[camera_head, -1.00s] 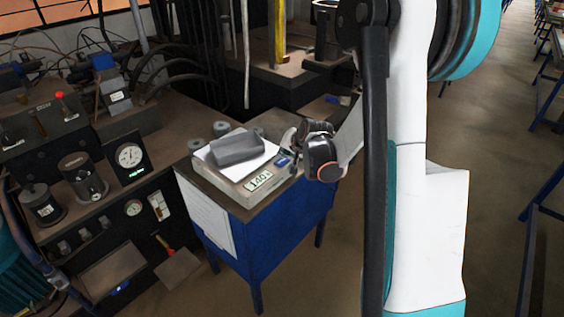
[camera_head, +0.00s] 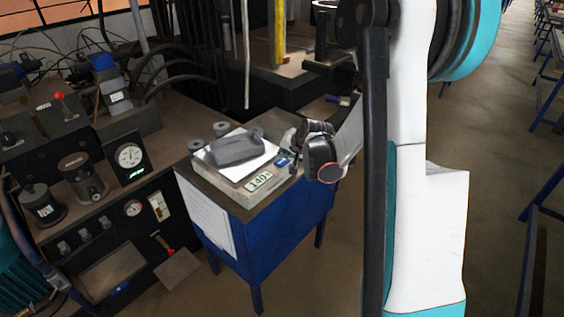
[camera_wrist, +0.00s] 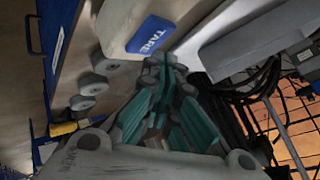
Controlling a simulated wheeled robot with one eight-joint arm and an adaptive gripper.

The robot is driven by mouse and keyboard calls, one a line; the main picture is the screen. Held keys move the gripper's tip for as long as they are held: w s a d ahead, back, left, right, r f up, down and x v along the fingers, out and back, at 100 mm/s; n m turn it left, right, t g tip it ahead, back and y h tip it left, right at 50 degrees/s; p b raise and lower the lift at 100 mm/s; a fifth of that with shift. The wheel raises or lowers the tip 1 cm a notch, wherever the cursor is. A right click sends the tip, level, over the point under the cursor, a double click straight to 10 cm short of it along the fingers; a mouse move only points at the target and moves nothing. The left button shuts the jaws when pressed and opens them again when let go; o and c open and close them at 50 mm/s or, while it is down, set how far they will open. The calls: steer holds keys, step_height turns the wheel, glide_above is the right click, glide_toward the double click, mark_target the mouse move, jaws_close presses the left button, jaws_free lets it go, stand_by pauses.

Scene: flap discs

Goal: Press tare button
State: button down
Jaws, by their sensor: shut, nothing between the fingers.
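The scale (camera_head: 245,181) stands on the blue stand, with a lit display (camera_head: 258,181) on its front. A grey block-like container (camera_head: 237,149) rests on its white plate. The blue tare button (camera_head: 282,162) is at the scale's right side; in the wrist view the button (camera_wrist: 150,35) shows the word TARE. My gripper (camera_head: 292,148) is at the right side of the scale, close to the button. In the wrist view the fingers of my gripper (camera_wrist: 160,65) are shut and empty, with their tips just below the button. Whether they touch it I cannot tell.
A bench with gauges (camera_head: 130,156) stands at left. Open floor lies right of the stand.

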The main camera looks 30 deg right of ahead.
mark_target(284, 161)
steer(key=shift+f+b, duration=0.4)
steer(key=shift+f+b, duration=0.35)
stand_by(0.7)
steer(key=shift+r, duration=0.1)
steer(key=shift+r+p, duration=0.5)
steer(key=shift+r, duration=0.2)
steer(key=shift+r+p, duration=1.65)
steer(key=shift+r, duration=0.9)
steer(key=shift+a, duration=0.1)
